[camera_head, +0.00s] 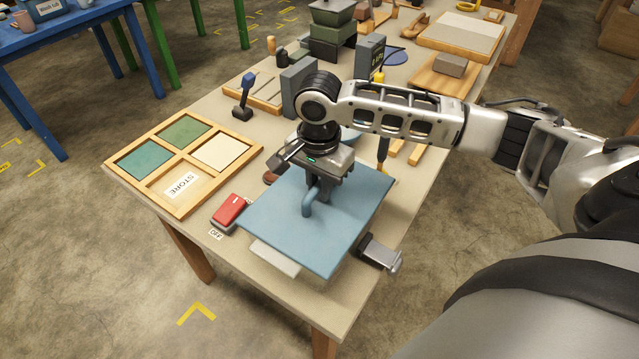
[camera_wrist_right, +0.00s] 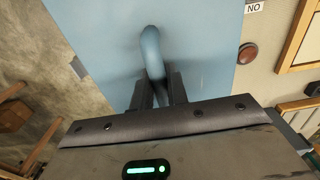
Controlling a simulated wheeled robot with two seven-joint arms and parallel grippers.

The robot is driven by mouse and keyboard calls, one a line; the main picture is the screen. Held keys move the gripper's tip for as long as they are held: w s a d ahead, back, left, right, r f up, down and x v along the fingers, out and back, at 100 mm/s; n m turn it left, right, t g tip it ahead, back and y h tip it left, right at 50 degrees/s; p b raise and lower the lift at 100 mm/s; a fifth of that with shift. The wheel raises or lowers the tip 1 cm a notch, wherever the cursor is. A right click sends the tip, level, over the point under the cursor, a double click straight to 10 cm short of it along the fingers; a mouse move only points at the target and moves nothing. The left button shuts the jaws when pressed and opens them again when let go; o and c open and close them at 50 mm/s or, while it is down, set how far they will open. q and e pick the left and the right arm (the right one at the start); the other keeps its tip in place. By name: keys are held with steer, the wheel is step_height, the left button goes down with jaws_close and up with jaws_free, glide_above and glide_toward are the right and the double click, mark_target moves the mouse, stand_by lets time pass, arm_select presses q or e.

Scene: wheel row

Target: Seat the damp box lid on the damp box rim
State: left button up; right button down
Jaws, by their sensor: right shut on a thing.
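The damp box lid (camera_head: 352,222) is a flat blue square with a looped blue handle (camera_head: 307,200). It lies roughly level over the near end of the table, and also shows in the right wrist view (camera_wrist_right: 205,60). My right gripper (camera_head: 318,192) points down from above and is shut on the handle; its fingers (camera_wrist_right: 158,92) close around the handle in the wrist view. The damp box and its rim are hidden under the lid, so I cannot tell whether lid and rim touch. My left gripper is not in view.
A red switch box (camera_head: 229,209) stands close to the lid's left edge. A grey metal clamp (camera_head: 379,252) is at its right. A pale block (camera_head: 275,258) shows below its front edge. A wooden tray marked STORE (camera_head: 158,192) lies left; more tools crowd the back.

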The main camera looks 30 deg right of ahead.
steer(key=c, duration=1.5)
jaws_free()
steer(key=shift+f, duration=0.1)
steer(key=shift+c, duration=0.2)
steer(key=shift+r, duration=0.5)
steer(key=shift+r, duration=1.3)
steer(key=shift+o, duration=0.3)
steer(key=o, duration=0.5)
steer(key=shift+o, duration=0.3)
steer(key=o, duration=0.9)
